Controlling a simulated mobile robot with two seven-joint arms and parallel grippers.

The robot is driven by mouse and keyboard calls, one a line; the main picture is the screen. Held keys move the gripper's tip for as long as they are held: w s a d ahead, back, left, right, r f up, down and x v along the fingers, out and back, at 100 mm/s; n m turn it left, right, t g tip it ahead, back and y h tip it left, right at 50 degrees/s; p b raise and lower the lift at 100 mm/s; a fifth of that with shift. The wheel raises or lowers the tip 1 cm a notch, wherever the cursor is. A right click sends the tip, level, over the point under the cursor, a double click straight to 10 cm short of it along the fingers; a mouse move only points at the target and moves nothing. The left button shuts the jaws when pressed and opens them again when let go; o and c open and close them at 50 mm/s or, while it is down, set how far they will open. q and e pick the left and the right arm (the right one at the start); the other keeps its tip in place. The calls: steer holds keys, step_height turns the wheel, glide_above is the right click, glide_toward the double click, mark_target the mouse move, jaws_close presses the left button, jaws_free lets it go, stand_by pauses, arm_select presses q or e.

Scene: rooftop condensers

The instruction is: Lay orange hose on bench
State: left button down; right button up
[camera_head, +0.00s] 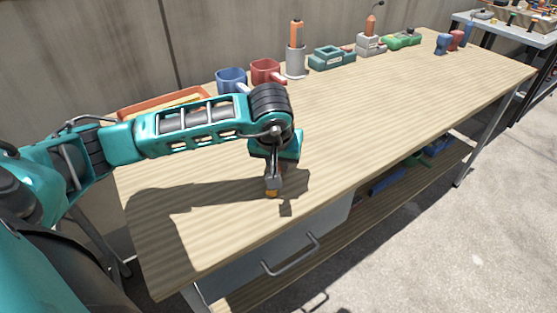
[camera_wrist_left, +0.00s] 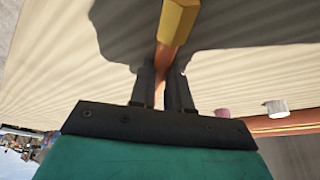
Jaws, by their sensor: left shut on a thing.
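My left gripper (camera_head: 272,184) points down low over the front part of the wooden bench (camera_head: 390,110). It is shut on a slim orange piece, taken as the orange hose (camera_head: 271,194), of which only a small bit shows below the fingers in the head view. In the left wrist view, the fingers (camera_wrist_left: 163,88) grip the hose (camera_wrist_left: 182,22), which runs out from between them to a yellowish, faceted end. Whether the hose touches the bench top cannot be told. My right gripper is not in view.
An orange tray (camera_head: 135,108) lies partly behind my left arm. A blue mug (camera_head: 230,78), a red mug (camera_head: 266,71), a grey holder (camera_head: 296,62) and green boxes (camera_head: 331,57) line the back edge. The bench's middle and right are clear. A drawer handle (camera_head: 290,257) sticks out in front.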

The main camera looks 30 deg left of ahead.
arm_select(q)
steer(key=shift+f+b, duration=0.3)
steer(key=shift+f, duration=0.05)
steer(key=c, duration=1.1)
jaws_free()
steer(key=shift+s+f, duration=0.15)
steer(key=shift+s, duration=0.1)
steer(key=shift+d+f, duration=0.1)
steer(key=shift+d, duration=0.05)
steer(key=shift+r+p, duration=0.55)
steer(key=v, duration=0.4)
steer(key=p+v, duration=0.1)
steer(key=v, duration=0.3)
steer(key=p+v, duration=0.1)
steer(key=v, duration=0.3)
steer(key=shift+w+r, duration=0.15)
steer(key=shift+w, duration=0.15)
